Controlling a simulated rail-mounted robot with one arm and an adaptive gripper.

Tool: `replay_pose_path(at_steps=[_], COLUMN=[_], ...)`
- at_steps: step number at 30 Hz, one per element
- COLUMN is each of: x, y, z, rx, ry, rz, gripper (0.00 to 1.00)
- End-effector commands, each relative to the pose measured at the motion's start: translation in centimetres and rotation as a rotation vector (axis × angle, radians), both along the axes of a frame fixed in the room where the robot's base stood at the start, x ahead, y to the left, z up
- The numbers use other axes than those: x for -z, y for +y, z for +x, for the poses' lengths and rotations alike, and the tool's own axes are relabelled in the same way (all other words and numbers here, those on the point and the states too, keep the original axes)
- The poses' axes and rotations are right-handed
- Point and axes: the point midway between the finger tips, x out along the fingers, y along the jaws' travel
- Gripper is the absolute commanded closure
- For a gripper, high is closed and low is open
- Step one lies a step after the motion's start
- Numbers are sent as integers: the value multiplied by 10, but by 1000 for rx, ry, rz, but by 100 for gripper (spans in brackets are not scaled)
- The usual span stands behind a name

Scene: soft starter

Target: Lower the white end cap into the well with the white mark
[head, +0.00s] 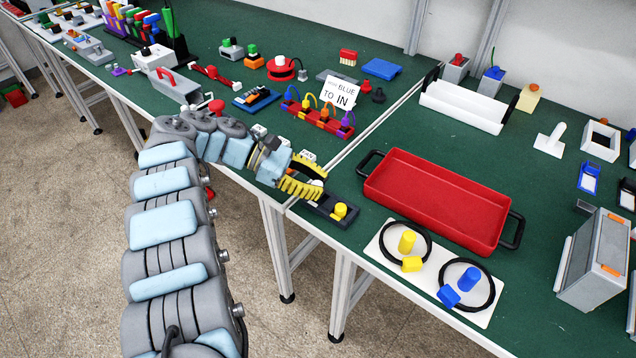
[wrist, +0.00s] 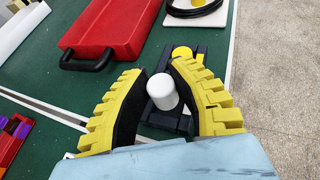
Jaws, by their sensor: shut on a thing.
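The white end cap (wrist: 162,92) is between the yellow-padded fingers of my gripper (wrist: 160,72) in the wrist view. My gripper is shut on it. In the head view, my gripper (head: 305,178) is over the left end of a dark block (head: 322,209) near the table's front edge, with a bit of the white cap (head: 318,183) showing. The block also shows behind the cap in the wrist view (wrist: 186,123). A yellow cap (head: 340,210) stands at the block's right end.
A red tray (head: 435,200) with black handles lies to the right of the block. A white board (head: 388,247) with yellow and blue plugs on black rings lies in front of it. A row of coloured plugs (head: 320,118) and a sign (head: 341,94) stand behind my gripper.

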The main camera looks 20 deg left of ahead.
Motion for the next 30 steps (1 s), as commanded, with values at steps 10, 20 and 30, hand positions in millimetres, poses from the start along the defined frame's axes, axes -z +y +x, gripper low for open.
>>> replay_pose_path(at_steps=[10,20,30], x=[5,9,13], y=[0,0,0], z=[0,0,0], rx=[0,0,0], ry=[0,0,0], rz=[0,0,0], gripper=[93,93,93])
